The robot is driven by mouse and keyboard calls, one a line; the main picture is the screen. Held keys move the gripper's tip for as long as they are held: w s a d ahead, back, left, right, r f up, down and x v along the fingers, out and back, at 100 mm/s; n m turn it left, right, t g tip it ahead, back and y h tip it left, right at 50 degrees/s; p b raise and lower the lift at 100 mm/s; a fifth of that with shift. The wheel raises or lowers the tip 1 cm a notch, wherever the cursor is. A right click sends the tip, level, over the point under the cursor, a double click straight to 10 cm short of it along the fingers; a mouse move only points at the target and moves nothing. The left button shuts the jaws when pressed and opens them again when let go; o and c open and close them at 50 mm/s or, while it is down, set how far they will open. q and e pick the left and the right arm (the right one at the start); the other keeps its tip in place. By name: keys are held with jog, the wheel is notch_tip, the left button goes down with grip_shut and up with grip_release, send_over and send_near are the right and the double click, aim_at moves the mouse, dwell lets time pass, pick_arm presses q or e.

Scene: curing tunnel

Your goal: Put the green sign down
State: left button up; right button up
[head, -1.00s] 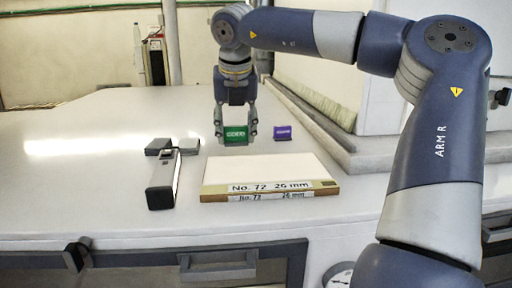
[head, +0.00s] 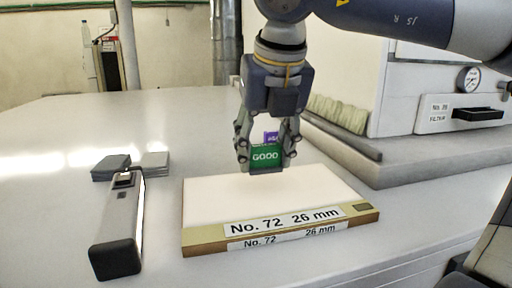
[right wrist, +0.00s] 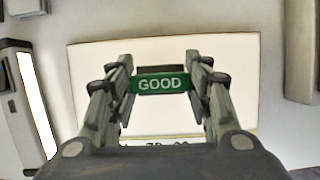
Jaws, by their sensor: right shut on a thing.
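The green sign (head: 265,157) reads "GOOD" and is held upright between the fingers of my right gripper (head: 266,160). In the right wrist view the sign (right wrist: 160,84) sits between both fingertips of the gripper (right wrist: 160,85), with the white top of the board behind it. In the head view the sign is over the far edge of the white-topped board (head: 270,190) labelled "No. 72 26 mm". I cannot tell whether it touches the board. My left gripper is not in view.
A purple sign (head: 271,137) stands behind the green one, partly hidden by my gripper. A grey-black device (head: 120,225) lies left of the board, with small grey blocks (head: 111,167) behind it. A machine with a gauge (head: 468,79) stands at right. The table is clear at far left.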

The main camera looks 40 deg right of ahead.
jog(key=w+d, duration=0.1)
jog(key=w+p, duration=0.1)
jog(key=w, duration=0.1)
jog(key=w+d, duration=0.1)
jog(key=shift+w+d+f+p, duration=0.1)
jog(key=shift+w+d+p, duration=0.05)
jog(key=shift+d+p, duration=0.15)
jog(key=w, duration=0.1)
jog(key=d, duration=0.1)
jog(key=w+p, duration=0.1)
jog(key=shift+w+d+f, duration=0.25)
jog(key=shift+w+d, duration=0.2)
jog(key=shift+w, duration=0.1)
jog(key=shift+w+d, duration=0.15)
jog(key=shift+w, duration=0.05)
jog(key=shift+w+d+f+p, duration=0.1)
jog(key=shift+f+p, duration=0.25)
jog(key=shift+p, duration=0.05)
notch_tip(320, 180, down, 2)
jog(key=shift+f+p, duration=0.15)
jog(key=shift+p, duration=0.3)
jog(key=shift+f, duration=0.4)
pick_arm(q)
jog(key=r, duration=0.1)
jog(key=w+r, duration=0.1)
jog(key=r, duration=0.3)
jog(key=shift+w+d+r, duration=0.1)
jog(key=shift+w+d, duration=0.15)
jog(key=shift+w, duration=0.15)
